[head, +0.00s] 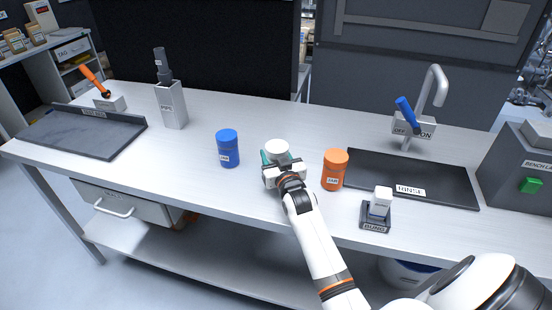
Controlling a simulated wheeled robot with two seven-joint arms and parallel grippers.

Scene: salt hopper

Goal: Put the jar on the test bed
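A white-topped jar (277,148) stands on the bench near the middle, its lower part hidden by my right gripper. A blue jar (228,149) stands to its left and an orange jar (335,170) to its right, both upright with small labels. My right gripper (277,158) reaches in from the front, with its teal fingertips on either side of the white-topped jar. Whether the fingers touch it cannot be seen. The test bed (80,137) is the dark, flat tray at the far left, empty. My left gripper is not in view.
A grey pipe holder (171,105) stands between the test bed and the blue jar. An orange-handled lever (95,80) is behind the test bed. The rinse tray (430,178), tap (433,92) and bung stand (376,215) are at right. Bench between pipe holder and blue jar is clear.

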